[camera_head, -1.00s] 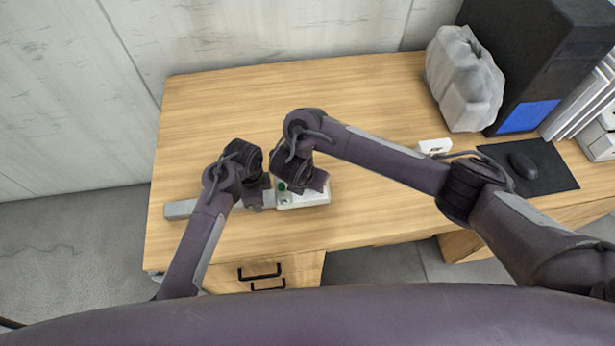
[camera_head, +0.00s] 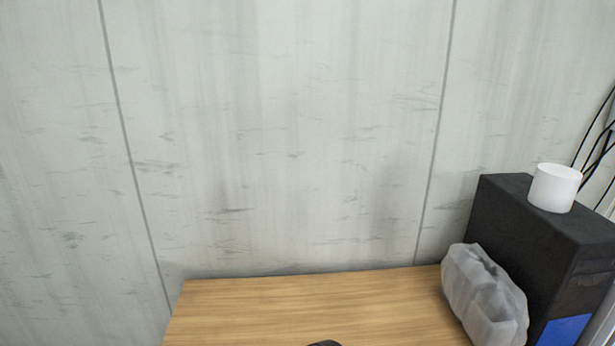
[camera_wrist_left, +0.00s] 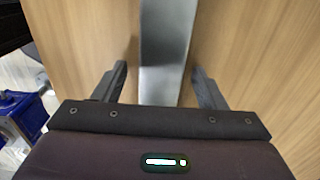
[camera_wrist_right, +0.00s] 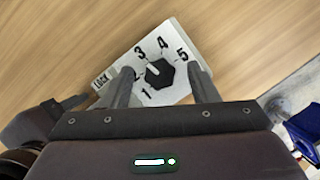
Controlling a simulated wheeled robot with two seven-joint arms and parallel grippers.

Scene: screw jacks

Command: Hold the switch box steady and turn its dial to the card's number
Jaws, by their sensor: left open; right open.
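The white switch box (camera_wrist_right: 181,91) shows in the right wrist view, with the numbers 1 to 5 and the word LOCK on its face. Its black dial (camera_wrist_right: 159,75) has a white mark pointing up-left, roughly toward the 3. My right gripper (camera_wrist_right: 160,68) is open, its fingers on either side of the dial; I cannot tell whether they touch it. In the left wrist view a grey bar (camera_wrist_left: 165,55) runs between the fingers of my open left gripper (camera_wrist_left: 159,70), with gaps visible on both sides. No number card is visible now.
The head view shows the wall, the desk's far edge (camera_head: 300,300), a grey wrapped bundle (camera_head: 483,295), and a black computer case (camera_head: 525,230) with a white cup-like cylinder (camera_head: 555,187) on top. A blue object (camera_wrist_right: 305,130) lies beyond the desk in the right wrist view.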

